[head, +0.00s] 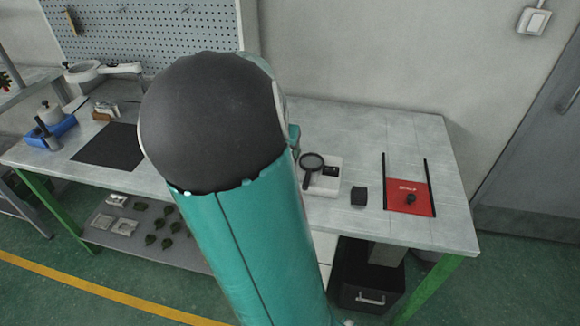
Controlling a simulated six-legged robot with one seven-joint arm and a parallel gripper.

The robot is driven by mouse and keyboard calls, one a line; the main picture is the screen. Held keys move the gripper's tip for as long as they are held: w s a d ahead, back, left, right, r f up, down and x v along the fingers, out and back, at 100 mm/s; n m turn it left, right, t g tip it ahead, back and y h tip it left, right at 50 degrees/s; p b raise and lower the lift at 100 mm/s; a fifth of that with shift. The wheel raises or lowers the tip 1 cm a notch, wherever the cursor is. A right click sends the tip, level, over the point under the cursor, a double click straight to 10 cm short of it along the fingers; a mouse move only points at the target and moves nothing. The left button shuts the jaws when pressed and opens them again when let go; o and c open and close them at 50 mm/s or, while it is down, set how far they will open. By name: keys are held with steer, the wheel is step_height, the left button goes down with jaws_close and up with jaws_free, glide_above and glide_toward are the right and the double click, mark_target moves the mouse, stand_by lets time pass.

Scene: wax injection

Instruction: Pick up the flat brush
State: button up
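I cannot pick out the flat brush with certainty. A small object with a brown base and a light top (103,112) stands at the left of the grey workbench (345,130), behind a black mat. It is too small to tell what it is. My own teal arm with its dark rounded joint fills the middle of the view and hides the centre of the bench. My gripper does not show, so its state is hidden.
On the bench are a blue tray (60,132), a black mat (108,147), a magnifier (311,163), a black block (358,197) and a red plate (408,197) between black rails. A white ring lamp (85,72) is at the back left. Several green pieces (168,225) lie on the lower shelf.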

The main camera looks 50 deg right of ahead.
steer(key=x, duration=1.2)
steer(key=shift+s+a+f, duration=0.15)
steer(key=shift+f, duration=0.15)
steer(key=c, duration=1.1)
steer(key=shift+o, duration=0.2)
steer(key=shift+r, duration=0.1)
